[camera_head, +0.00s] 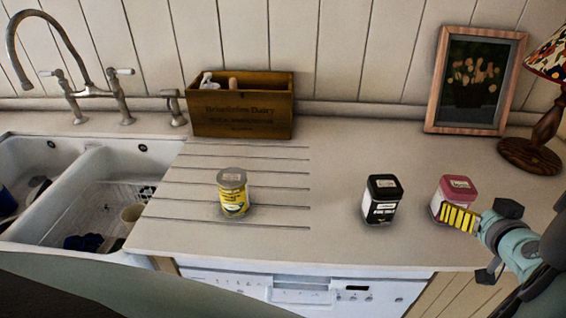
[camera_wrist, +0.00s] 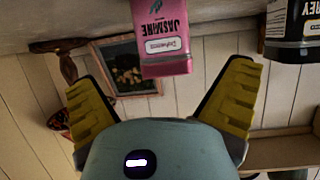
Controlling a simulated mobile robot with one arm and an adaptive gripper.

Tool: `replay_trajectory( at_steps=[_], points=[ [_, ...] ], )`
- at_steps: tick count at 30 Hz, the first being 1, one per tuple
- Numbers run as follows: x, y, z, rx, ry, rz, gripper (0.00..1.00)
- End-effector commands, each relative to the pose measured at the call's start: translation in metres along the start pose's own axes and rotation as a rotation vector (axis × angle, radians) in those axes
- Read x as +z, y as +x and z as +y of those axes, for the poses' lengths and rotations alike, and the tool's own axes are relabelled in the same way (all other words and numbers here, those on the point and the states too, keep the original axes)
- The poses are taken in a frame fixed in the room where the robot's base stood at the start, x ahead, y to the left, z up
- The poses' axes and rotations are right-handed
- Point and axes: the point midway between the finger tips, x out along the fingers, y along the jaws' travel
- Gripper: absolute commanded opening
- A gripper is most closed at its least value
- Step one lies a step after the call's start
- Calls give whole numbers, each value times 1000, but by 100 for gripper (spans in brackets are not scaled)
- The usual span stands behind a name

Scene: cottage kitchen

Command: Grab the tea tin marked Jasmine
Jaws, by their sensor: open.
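The pink tea tin (camera_head: 458,187) stands upright on the counter at the right, its lower part hidden behind my gripper's finger. In the wrist view, which is upside down, this tin (camera_wrist: 160,38) reads "JASMINE" and shows ahead, between the lines of my two fingers. My gripper (camera_head: 459,218) has yellow ribbed fingers and is close in front of the tin. In the wrist view my gripper (camera_wrist: 162,80) is spread wide and empty, with space on both sides of the tin. Contact cannot be told.
A black tin (camera_head: 382,200) stands left of the pink one, and its label (camera_wrist: 300,22) ends in "REY". A yellow tin (camera_head: 232,193) is further left. A wooden box (camera_head: 240,125), framed picture (camera_head: 475,80) and lamp (camera_head: 536,148) stand behind. The sink (camera_head: 110,175) is far left.

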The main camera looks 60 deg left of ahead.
Motion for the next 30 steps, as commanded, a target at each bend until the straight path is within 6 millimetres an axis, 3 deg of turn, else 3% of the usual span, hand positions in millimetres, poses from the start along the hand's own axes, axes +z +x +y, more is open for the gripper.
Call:
replay_trajectory(
  at_steps=[4,14,30],
  points=[
    [-3,17,-2,-8,-2,1,100],
    [-2,30,-3,-8,-2,2,100],
    [3,75,-7,-8,-3,1,100]
  ],
)
